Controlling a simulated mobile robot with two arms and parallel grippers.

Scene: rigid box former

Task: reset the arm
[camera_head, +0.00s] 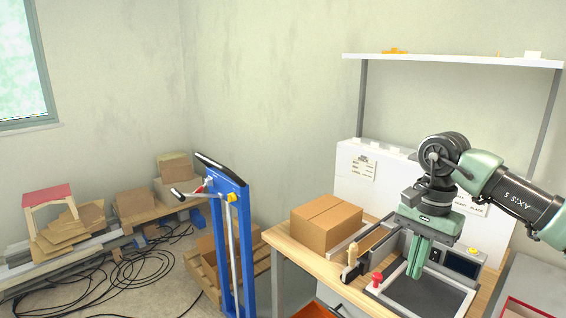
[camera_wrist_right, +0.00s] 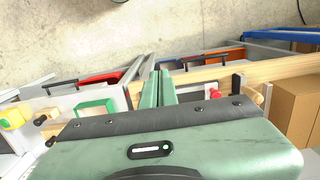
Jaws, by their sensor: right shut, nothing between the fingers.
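My right arm comes in from the right in the head view. Its green right gripper (camera_head: 414,272) points down over the box former (camera_head: 432,300), a dark-floored frame on the wooden bench. The two fingers are together with nothing between them; they also show in the right wrist view (camera_wrist_right: 158,88). I cannot tell whether the fingertips touch the former. A closed cardboard box (camera_head: 326,222) sits on the bench to the left of the gripper, apart from it. My left gripper is not in view.
A red knob (camera_head: 376,279) and a wooden-handled lever (camera_head: 350,262) stand left of the gripper. A small control panel (camera_head: 460,264) is at its right. A blue upright lifter (camera_head: 230,240) stands left of the bench. A white shelf (camera_head: 450,60) hangs above.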

